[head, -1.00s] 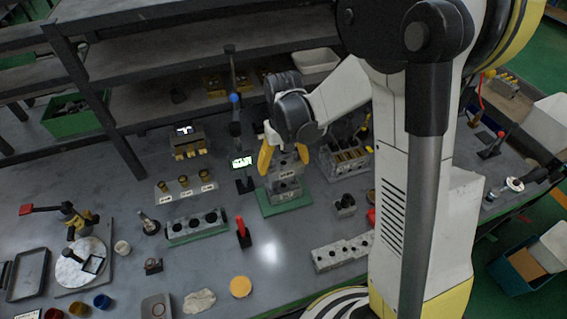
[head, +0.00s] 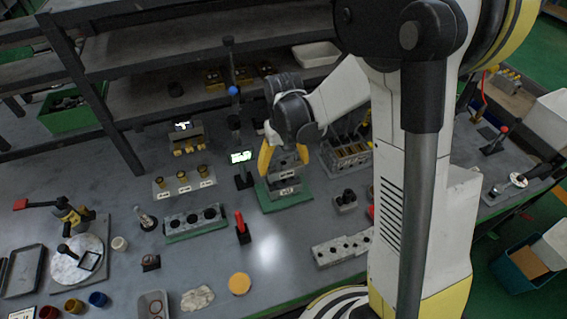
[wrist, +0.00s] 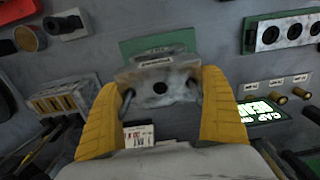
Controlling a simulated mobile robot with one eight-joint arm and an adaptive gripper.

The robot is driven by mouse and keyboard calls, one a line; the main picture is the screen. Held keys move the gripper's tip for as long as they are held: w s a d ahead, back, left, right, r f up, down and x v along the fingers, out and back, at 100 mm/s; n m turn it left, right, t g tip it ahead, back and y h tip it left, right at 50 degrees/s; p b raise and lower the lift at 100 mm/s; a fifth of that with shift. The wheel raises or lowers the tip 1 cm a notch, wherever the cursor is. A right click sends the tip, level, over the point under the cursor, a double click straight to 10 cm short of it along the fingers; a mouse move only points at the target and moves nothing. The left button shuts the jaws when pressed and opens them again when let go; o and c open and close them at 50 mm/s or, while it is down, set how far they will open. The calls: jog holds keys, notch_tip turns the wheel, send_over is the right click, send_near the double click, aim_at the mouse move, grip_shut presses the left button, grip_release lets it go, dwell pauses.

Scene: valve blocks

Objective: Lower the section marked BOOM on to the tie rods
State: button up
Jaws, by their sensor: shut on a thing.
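My gripper (head: 284,157) is shut on a grey metal section (head: 286,168), one yellow finger on each side. The wrist view shows the fingers (wrist: 160,115) around it, with a white label (wrist: 138,135) too small to read. Beneath is a grey valve block (head: 288,186) on a green base (head: 270,206). In the wrist view this lower block (wrist: 160,72) has a dark central hole. Tie rods (wrist: 193,90) stand at its left and right sides. The held section is close above the lower block; I cannot tell whether they touch or whether the rods are in its holes.
A green-based block with three holes (head: 195,222) and a red-handled stand (head: 242,230) are left of the stack. A lit display (head: 241,157) stands close left of my gripper. A multi-slot block (head: 346,155) is close right.

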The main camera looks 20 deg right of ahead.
aim_at(284, 163)
jog(key=shift+f+b, duration=0.35)
jog(key=shift+f, duration=0.15)
jog(key=o, duration=1.1)
jog(key=shift+r, duration=0.15)
notch_tip(284, 163, up, 12)
